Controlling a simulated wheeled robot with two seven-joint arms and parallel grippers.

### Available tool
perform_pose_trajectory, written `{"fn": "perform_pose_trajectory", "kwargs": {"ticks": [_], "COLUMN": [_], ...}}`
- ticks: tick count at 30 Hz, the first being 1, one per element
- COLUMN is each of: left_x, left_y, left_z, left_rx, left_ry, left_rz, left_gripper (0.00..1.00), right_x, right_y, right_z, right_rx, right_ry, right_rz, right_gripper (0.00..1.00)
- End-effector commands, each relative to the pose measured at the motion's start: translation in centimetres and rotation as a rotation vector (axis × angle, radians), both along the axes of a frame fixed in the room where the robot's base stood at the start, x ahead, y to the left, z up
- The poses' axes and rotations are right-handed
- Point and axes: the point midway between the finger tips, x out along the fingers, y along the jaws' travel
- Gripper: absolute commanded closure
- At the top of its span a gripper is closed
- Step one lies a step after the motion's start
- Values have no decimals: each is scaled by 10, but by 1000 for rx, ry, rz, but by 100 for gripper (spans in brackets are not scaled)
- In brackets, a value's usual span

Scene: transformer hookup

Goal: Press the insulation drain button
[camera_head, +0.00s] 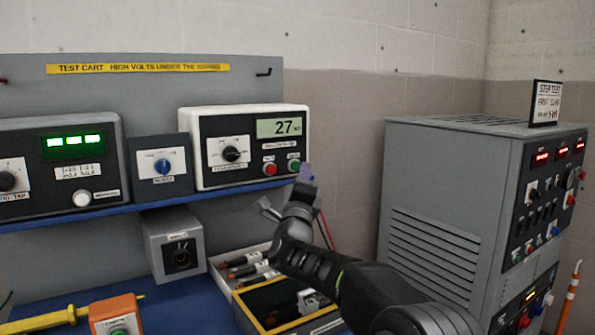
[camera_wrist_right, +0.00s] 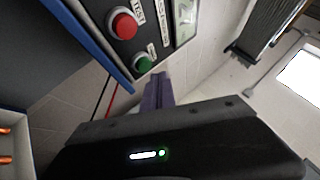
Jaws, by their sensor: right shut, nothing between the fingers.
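A white-framed tester (camera_head: 250,112) stands on the blue shelf. Its display reads 27, and it has a dial, a red button (camera_head: 269,169) and a green button (camera_head: 294,165). The red button (camera_wrist_right: 123,23) and green button (camera_wrist_right: 143,63) also show in the right wrist view. My left gripper is not in view.
A blue shelf edge (camera_head: 130,208) runs under the tester. A tall grey cabinet (camera_head: 435,190) stands at the right.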

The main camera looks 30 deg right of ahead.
Motion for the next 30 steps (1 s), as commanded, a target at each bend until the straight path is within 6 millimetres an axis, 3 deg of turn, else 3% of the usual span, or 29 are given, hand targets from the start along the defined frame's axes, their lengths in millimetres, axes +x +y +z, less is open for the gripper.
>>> {"fn": "perform_pose_trajectory", "kwargs": {"ticks": [10, 22, 30], "left_x": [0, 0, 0], "left_y": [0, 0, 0], "left_z": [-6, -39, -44], "left_rx": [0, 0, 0], "left_ry": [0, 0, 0], "left_rz": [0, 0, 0], "left_gripper": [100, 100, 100], "right_x": [-5, -47, -60], "right_y": [0, 1, 2], "right_z": [-2, -3, 0], "right_rx": [0, 3, 0], "right_ry": [0, -2, 1], "right_rz": [0, 0, 1], "right_gripper": [100, 100, 100]}}
